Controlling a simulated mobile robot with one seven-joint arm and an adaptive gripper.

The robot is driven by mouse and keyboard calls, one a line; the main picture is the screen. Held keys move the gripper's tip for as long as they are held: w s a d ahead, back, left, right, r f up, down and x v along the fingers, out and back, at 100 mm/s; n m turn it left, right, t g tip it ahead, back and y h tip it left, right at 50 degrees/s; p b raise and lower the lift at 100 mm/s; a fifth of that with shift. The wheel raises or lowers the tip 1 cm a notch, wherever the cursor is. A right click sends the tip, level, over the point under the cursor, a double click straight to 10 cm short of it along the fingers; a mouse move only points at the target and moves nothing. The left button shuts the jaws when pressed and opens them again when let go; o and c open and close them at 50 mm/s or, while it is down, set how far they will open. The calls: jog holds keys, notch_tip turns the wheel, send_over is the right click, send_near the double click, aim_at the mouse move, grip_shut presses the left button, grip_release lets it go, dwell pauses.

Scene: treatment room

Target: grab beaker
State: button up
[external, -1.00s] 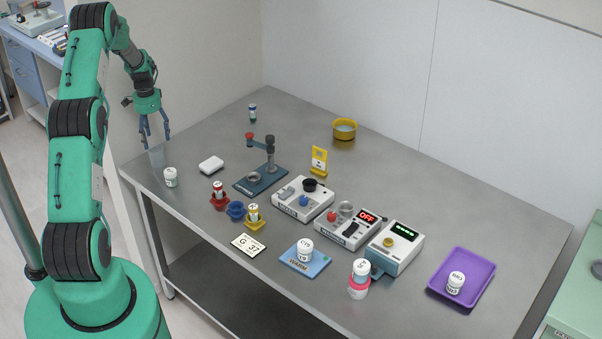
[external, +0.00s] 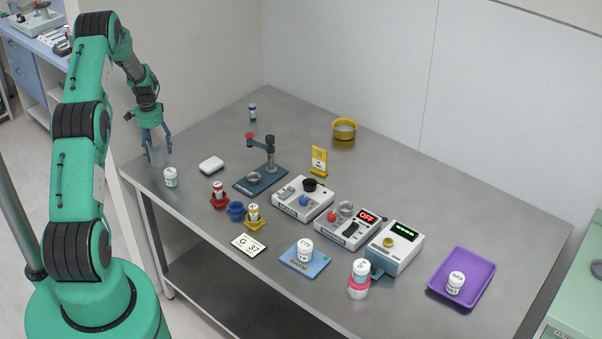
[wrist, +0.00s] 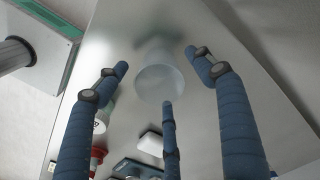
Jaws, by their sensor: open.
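A clear, see-through beaker (external: 157,157) stands at the far left corner of the steel table. Its pale round rim faces the camera in the wrist view (wrist: 160,84). My gripper (external: 158,148) points down over the beaker with its blue fingers spread. In the wrist view my gripper (wrist: 161,78) has one finger left of the beaker, one right and one below it in the picture. The fingers are open, and I cannot tell whether any of them touches the glass.
A white lidded jar (external: 170,177) stands close in front of the beaker. A white block (external: 211,165) lies to the right. Red (external: 219,200) and blue (external: 236,211) cups and a dark stand (external: 261,180) are further right. The table's left edge is near.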

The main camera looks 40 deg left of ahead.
aim_at(157, 157)
jog(key=shift+f, duration=1.9)
jog(key=c, duration=1.2)
